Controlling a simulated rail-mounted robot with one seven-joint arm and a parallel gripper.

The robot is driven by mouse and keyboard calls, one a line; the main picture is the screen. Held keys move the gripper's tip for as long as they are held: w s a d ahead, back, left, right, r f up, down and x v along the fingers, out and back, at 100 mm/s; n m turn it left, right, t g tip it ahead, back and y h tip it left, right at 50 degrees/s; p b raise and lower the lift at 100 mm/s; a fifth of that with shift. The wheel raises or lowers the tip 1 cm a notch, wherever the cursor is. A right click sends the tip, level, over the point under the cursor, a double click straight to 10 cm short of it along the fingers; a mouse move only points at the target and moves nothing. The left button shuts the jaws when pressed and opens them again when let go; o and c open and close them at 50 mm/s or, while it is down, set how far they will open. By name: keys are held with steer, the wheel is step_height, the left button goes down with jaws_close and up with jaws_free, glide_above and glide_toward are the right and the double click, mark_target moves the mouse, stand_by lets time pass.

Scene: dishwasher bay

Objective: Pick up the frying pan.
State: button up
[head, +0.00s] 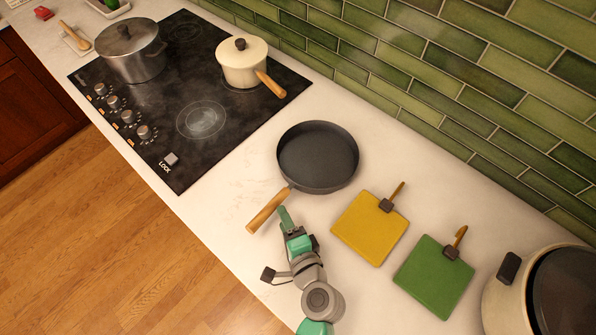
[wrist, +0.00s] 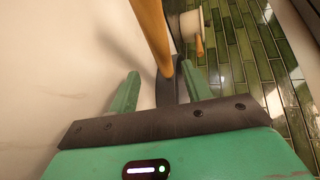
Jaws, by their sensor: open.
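The frying pan (head: 317,157) is dark grey with a wooden handle (head: 267,211). It sits flat on the pale counter, its handle pointing to the lower left, toward the counter's front edge. My green gripper (head: 285,214) is beside the handle, close to where it joins the pan. In the wrist view my gripper (wrist: 160,82) has its two fingers apart, with nothing held. The handle (wrist: 152,38) runs down the picture between the lines of the fingers, and part of the dark pan (wrist: 168,88) shows between them. I cannot tell whether a finger touches the handle.
A yellow board (head: 365,232) and a green board (head: 432,280) lie right of the pan. A large cream pot (head: 504,305) stands at lower right. The black cooktop (head: 165,115) holds a steel pot (head: 133,58) and a cream saucepan (head: 240,68). Green tiles (head: 430,75) line the back.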

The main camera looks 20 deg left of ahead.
mark_target(275, 201)
steer(key=x, duration=0.6)
steer(key=shift+w+a+r, duration=0.2)
steer(key=shift+a, duration=0.1)
steer(key=shift+c, duration=0.4)
jaws_close()
steer(key=shift+r, duration=0.15)
stand_by(0.6)
